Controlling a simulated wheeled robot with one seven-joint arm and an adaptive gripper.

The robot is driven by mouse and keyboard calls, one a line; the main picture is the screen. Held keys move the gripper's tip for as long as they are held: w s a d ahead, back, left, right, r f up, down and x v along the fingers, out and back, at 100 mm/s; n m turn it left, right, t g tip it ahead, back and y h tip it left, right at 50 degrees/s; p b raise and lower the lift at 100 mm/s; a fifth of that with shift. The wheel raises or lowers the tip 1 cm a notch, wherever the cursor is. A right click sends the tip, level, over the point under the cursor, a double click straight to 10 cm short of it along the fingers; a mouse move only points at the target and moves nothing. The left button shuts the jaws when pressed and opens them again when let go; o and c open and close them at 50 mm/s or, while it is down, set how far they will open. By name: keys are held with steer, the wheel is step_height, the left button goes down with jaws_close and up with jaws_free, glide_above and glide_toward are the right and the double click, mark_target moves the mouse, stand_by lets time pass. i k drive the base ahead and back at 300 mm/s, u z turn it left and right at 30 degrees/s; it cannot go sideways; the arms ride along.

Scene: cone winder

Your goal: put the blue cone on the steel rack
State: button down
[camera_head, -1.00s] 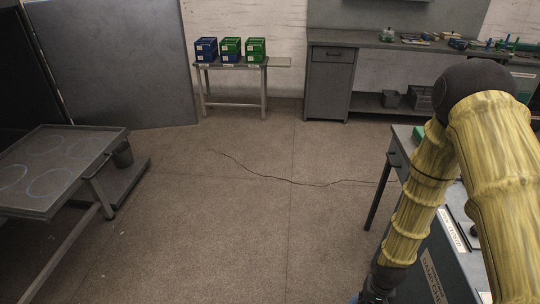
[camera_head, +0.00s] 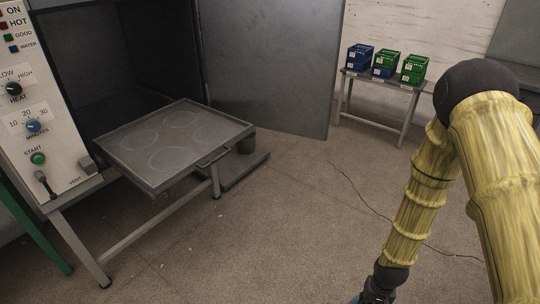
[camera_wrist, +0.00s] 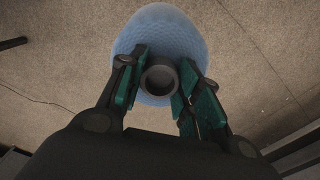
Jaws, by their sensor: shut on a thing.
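The blue cone (camera_wrist: 160,32) fills the top middle of the wrist view, its grey tube end (camera_wrist: 160,78) facing the camera. My gripper (camera_wrist: 159,88) is shut on that tube end with its teal-padded fingers on either side. The cone is held clear above the floor. In the head view my gripper is at the bottom edge, mostly cut off. The steel rack (camera_head: 222,121) is a flat grey tray on legs, left of centre, in front of a dark open chamber. Chalk-like rings are drawn on its bare top. My gripper is well to its right and nearer.
A white control panel (camera_head: 40,120) with knobs stands at the far left. A grey door (camera_head: 275,60) stands open behind the rack. A small table (camera_head: 385,78) with blue and green crates is at the back right.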

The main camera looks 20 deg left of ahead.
mark_target(183, 134)
steer(key=u, duration=0.55)
steer(key=i, duration=0.45)
steer(key=u, duration=0.85)
steer(key=i, duration=0.4)
steer(key=u, duration=0.25)
